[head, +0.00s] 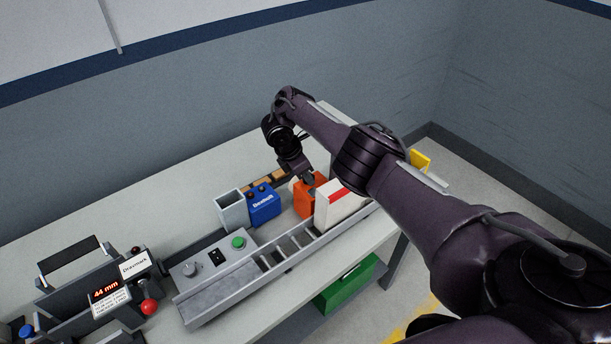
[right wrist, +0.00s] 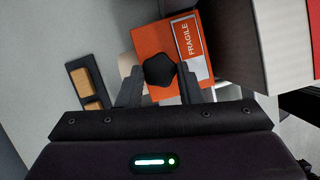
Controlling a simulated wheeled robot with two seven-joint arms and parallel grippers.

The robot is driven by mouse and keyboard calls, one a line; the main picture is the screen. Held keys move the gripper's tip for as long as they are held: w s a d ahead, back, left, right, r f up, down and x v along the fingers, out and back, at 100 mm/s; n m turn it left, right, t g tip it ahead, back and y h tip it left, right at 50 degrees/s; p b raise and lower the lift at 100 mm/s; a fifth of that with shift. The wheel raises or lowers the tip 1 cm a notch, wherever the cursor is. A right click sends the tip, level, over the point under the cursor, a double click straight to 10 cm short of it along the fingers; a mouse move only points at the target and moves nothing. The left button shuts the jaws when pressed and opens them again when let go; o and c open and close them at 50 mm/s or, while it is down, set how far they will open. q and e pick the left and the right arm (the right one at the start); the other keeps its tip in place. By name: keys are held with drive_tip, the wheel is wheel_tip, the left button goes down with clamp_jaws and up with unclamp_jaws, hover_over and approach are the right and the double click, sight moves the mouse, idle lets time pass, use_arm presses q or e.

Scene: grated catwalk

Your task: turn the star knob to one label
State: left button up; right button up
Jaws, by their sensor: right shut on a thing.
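The dark star knob (right wrist: 160,69) sits on the face of an orange box (right wrist: 152,42) in the right wrist view. In the head view the right gripper (head: 308,177) reaches down to the orange box (head: 303,204), and the knob is hidden there. Any other label around the knob cannot be made out. My left gripper is not in view.
A white box with a red stripe (head: 340,206) stands close right of the orange box. A blue box (head: 263,208) and an open grey bin (head: 231,212) stand left. A grey rail unit (head: 240,280) runs along the front. A gauge reading 44 mm (head: 105,289) is far left.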

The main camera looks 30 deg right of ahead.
drive_tip(key=shift+w+m+g+b, duration=0.1)
drive_tip(key=shift+m+g+b, duration=0.3)
drive_tip(key=shift+m+b, duration=0.5)
drive_tip(key=shift+r, duration=0.1)
drive_tip(key=o, duration=1)
drive_tip(key=shift+c, duration=0.2)
drive_tip(key=v, duration=0.7)
drive_tip(key=shift+r+b, duration=0.35)
drive_tip(key=shift+b, duration=0.05)
drive_tip(key=shift+a, duration=0.1)
